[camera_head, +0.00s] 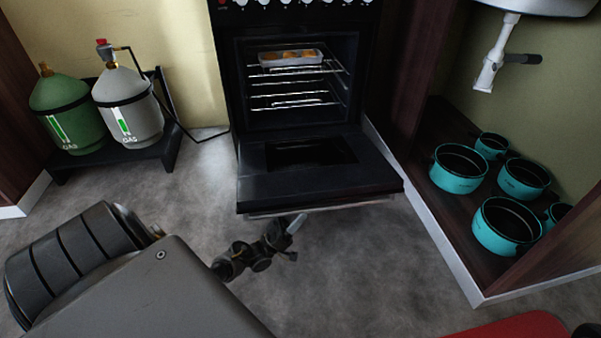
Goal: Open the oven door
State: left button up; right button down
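The black oven (297,90) stands at the top centre, and its cavity is exposed. The oven door (365,178) is folded down and lies about level, its front edge toward me. A metal handle (345,206) runs along that edge. A tray of food (290,58) sits on the upper wire rack inside. My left gripper (293,240) is just below the handle in the picture, with its fingers apart and nothing between them. I see a gap between gripper and handle. My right gripper does not show.
A green gas bottle (66,110) and a grey one (128,105) stand on a dark stand at left. Teal pots (460,168) sit in the open cabinet at right. A red object (515,326) shows at the bottom right. The floor before the door is clear.

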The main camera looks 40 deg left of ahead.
pick_arm(q)
jog(key=shift+s, duration=0.1)
jog(key=shift+b+v, duration=1)
jog(key=shift+v, duration=0.7)
jog(key=shift+a+f, duration=0.1)
jog(key=shift+a, duration=0.05)
jog(key=s+a, duration=0.5)
jog(key=s, duration=0.1)
jog(key=shift+s, duration=0.25)
